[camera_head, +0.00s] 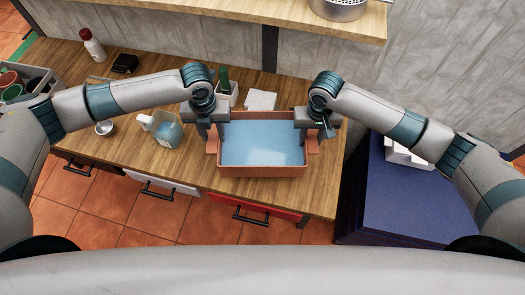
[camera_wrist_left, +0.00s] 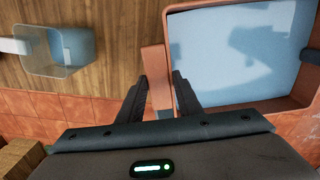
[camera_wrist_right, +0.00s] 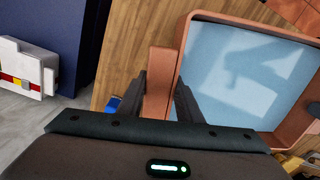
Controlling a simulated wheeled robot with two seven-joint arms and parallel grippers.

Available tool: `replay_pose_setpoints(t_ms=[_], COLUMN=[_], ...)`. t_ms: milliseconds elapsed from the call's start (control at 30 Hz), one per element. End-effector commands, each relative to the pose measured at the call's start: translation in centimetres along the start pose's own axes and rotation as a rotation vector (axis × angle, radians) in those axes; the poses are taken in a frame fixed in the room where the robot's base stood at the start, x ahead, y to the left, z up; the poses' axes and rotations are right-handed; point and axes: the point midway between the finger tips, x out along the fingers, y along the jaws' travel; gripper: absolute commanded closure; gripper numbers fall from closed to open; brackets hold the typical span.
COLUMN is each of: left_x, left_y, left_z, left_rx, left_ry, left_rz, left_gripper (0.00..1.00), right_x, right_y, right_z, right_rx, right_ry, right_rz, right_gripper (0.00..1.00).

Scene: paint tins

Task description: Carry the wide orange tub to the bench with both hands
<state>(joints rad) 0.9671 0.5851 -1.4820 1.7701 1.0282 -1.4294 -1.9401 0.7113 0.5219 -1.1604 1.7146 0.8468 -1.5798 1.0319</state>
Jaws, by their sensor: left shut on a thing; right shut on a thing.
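The wide orange tub (camera_head: 262,171) is at the right part of the wooden bench (camera_head: 190,170), with a light blue surface inside. I cannot tell whether it rests on the bench or hangs just above it. My left gripper (camera_head: 212,135) is shut on the tub's left handle (camera_wrist_left: 156,77). My right gripper (camera_head: 314,135) is shut on its right handle (camera_wrist_right: 160,80). The tub looks about level. It also shows in the left wrist view (camera_wrist_left: 168,30) and in the right wrist view (camera_wrist_right: 185,45).
A clear container with blue contents (camera_head: 167,131) stands left of the tub. A dark blue cabinet (camera_head: 390,200) stands to the right. A shelf (camera_head: 235,10) overhangs the back.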

Motion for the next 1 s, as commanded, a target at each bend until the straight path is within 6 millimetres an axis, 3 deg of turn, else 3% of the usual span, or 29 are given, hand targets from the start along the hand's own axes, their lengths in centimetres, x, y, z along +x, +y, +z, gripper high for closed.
replay_pose_setpoints(t_ms=[533, 1000], left_x=[0.0, 1.4], left_y=[0.0, 0.0], left_z=[0.1, 0.1], left_rx=[-0.001, -0.001], left_ry=[-0.002, -0.003], left_rz=[0.000, 0.000], left_gripper=[1.00, 1.00], right_x=[0.1, 1.4], right_y=[0.1, 0.1], right_z=[-0.1, -0.1], right_rx=[0.001, 0.001], right_ry=[0.002, 0.002], right_rz=[0.001, 0.001], right_gripper=[1.00, 1.00])
